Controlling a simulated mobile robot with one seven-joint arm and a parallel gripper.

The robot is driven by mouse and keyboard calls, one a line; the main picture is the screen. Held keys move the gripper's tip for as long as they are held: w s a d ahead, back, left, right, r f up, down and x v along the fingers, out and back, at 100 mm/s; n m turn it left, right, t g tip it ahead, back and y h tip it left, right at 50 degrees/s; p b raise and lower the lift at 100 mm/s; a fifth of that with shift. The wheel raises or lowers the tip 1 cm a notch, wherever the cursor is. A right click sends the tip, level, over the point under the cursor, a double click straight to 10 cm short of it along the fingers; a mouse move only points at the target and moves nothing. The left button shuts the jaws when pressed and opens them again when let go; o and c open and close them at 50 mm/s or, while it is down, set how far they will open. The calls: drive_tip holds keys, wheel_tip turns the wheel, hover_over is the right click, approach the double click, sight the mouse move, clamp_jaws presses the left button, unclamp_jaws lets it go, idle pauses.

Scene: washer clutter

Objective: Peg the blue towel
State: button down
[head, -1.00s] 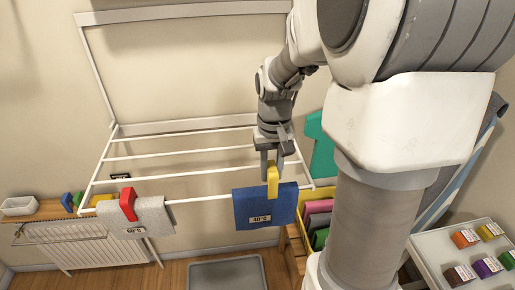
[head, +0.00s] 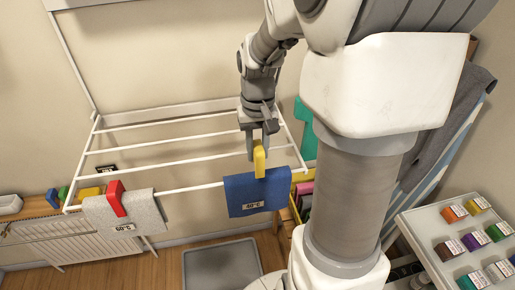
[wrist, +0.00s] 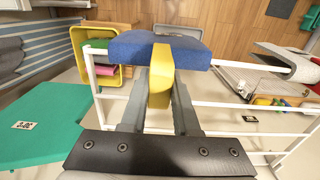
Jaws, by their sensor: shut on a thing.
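The blue towel (head: 243,196), with a 40°C label, hangs folded over the front rail of the white drying rack (head: 190,189). It also shows in the wrist view (wrist: 125,47). A yellow peg (head: 260,162) stands upright at the towel's top edge, its lower part overlapping the front of the towel. My gripper (head: 259,146) is above the rail, shut on the yellow peg. In the wrist view the peg (wrist: 160,78) sits between the two fingers and reaches the towel. How deep the peg sits over the rail is hidden.
A grey towel (head: 135,217) with a red peg (head: 115,197) hangs further left on the same rail. A green cloth (head: 304,128) and a yellow crate (wrist: 77,45) are to the right. A tray of coloured blocks (head: 412,225) stands at far right.

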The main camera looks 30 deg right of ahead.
sight(258, 171)
drive_tip(key=shift+f+b, duration=2.4)
drive_tip(key=shift+f, duration=0.85)
drive_tip(key=shift+s+f, duration=0.2)
drive_tip(key=c, duration=0.8)
unclamp_jaws()
drive_tip(key=shift+f, duration=0.1)
drive_tip(key=shift+c, duration=0.2)
drive_tip(key=shift+w+r+p, duration=0.15)
drive_tip(key=shift+r+p, duration=0.45)
drive_tip(key=shift+r, duration=0.25)
drive_tip(key=shift+w+r+p, duration=0.1)
drive_tip(key=shift+r+p, duration=2.35)
drive_tip(key=shift+r, duration=0.9)
